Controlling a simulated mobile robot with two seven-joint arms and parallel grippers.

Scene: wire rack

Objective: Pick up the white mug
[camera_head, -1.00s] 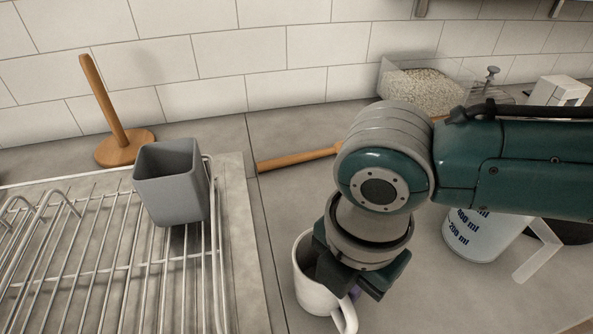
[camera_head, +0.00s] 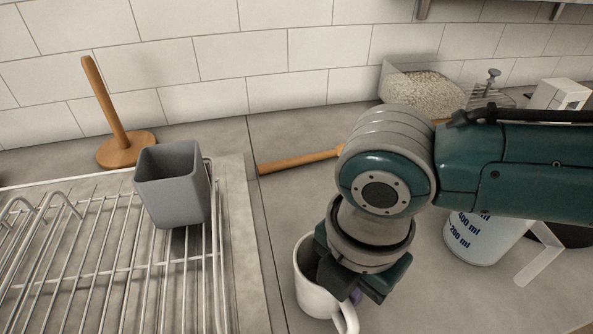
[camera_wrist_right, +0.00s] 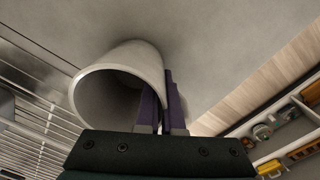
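The white mug (camera_head: 316,300) stands on the grey counter, right of the wire rack, with its handle toward the front right. My right gripper (camera_head: 354,296) is at the mug's right side, pointing down, and covers part of its rim. In the right wrist view the mug (camera_wrist_right: 118,85) shows its open mouth. The purple fingers of my right gripper (camera_wrist_right: 162,103) are close together at the mug's side near the handle, with a pale part of the mug between them. The exact contact is partly hidden. My left gripper is not in view.
A grey square cup (camera_head: 172,188) stands on the wire rack (camera_head: 120,268) at left. A wooden holder (camera_head: 125,150), a rolling pin (camera_head: 300,160) and a clear container of grains (camera_head: 422,92) are behind. A measuring jug (camera_head: 474,240) stands close on the right.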

